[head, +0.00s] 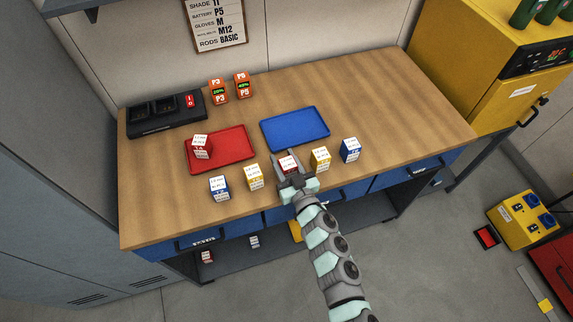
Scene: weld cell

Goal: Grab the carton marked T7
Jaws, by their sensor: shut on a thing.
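My gripper (291,177) is shut on a small white-and-red carton (288,162) near the front middle of the wooden bench. The jaws hide its lower front, so I cannot read its marking or tell whether it touches the bench. To its left stand a yellow-and-white carton (254,177) and a blue-and-white carton (220,187). To its right stand another yellow-and-white carton (320,158) and another blue-and-white carton (350,150). A red-and-white carton (201,146) stands on the red tray (234,155). The carton markings are too small to read surely.
An empty blue tray (295,129) lies behind the held carton. Orange batteries (218,91) and a black charger (166,112) stand at the back left. The bench (400,100) is clear at the right. Small cartons (207,256) stand on the shelf below.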

